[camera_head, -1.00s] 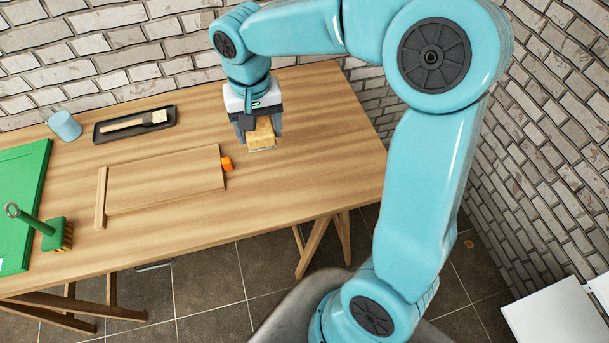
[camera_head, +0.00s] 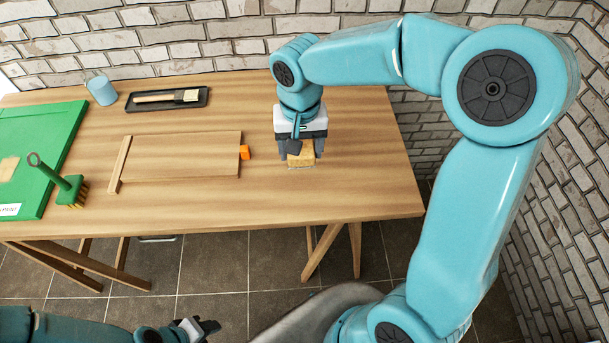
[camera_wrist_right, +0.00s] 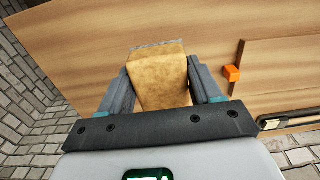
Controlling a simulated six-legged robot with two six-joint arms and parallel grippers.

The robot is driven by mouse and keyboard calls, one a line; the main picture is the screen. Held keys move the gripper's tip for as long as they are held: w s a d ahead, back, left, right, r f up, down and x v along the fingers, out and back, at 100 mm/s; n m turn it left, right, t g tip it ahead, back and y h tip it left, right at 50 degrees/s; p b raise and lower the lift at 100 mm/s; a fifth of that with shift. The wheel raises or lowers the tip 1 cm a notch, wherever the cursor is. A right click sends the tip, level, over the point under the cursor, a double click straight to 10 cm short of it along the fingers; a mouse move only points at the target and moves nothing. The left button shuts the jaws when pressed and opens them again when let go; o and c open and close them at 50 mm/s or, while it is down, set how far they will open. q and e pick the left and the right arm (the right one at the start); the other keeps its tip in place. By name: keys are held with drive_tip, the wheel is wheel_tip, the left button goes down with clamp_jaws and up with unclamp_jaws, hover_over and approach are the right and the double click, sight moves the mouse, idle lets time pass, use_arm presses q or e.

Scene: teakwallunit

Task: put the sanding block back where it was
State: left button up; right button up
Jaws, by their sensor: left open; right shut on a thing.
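The sanding block (camera_head: 302,156) is a yellowish-tan block with a greyish lower edge. My right gripper (camera_head: 301,149) is shut on it over the right part of the table. The wrist view shows the block (camera_wrist_right: 160,78) between the two fingers (camera_wrist_right: 160,92), its far end sticking out past them. Whether its underside touches the wood I cannot tell. My left gripper (camera_head: 208,327) is open and empty, low at the bottom edge of the head view, in front of the table and away from the block.
The wooden table (camera_head: 370,185) is bare around the block. To its left are a small orange piece (camera_head: 245,152), a flat wooden board (camera_head: 185,157) with a strip, and a black tray (camera_head: 205,92) holding a paintbrush. Farther left are a blue cup (camera_head: 101,90), green mat (camera_head: 35,125) and green brush (camera_head: 70,190).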

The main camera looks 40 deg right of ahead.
sight(302, 184)
wheel_tip(302, 184, down, 10)
drive_tip(key=shift+s+b, duration=0.1)
drive_tip(key=shift+b, duration=0.2)
drive_tip(key=shift+f, duration=0.3)
drive_tip(key=shift+f, duration=0.1)
drive_tip(key=o, duration=1)
